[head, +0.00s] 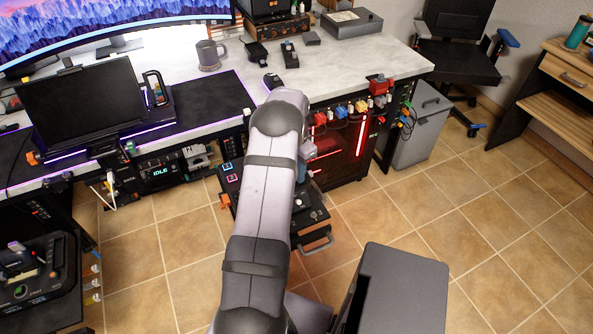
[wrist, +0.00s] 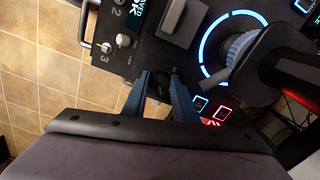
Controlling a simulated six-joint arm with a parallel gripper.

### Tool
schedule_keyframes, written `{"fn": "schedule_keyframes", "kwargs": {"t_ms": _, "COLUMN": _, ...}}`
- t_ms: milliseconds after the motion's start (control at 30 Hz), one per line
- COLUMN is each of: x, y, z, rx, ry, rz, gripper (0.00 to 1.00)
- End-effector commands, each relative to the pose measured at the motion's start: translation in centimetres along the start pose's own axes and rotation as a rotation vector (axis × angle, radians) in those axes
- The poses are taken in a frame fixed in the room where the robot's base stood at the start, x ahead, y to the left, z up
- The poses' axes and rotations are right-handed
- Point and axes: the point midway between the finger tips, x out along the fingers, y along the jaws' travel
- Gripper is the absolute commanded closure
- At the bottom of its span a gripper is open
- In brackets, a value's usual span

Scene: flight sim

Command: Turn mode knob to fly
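My gripper (wrist: 160,76) points at a black control panel (wrist: 180,60) in the wrist view. No "fly" label can be read. In the head view, a small display (head: 160,172) reads IDLE. My arm hides much of the panel there, and the gripper is not clearly seen.
A large dial (wrist: 235,50) with a lit ring and a black lever stands right of my fingers. A grey block (wrist: 185,22) rises above them. Lit red and blue squares (wrist: 215,112) lie close at right. A metal handle (wrist: 83,25) edges the panel; tiled floor lies left.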

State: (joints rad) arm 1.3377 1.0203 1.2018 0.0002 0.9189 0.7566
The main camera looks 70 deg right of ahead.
Motion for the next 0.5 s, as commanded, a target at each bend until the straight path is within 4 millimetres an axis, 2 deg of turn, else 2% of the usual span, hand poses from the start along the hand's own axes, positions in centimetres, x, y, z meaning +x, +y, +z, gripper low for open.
{"fn": "schedule_keyframes", "kwargs": {"t_ms": 267, "x": -0.06, "y": 0.05, "z": 0.0, "rx": -0.038, "ry": 0.0, "rz": 0.001, "gripper": 0.97}}
{"fn": "schedule_keyframes", "kwargs": {"t_ms": 500, "x": -0.1, "y": 0.09, "z": -0.03, "rx": -0.163, "ry": -0.001, "rz": 0.001, "gripper": 0.97}}
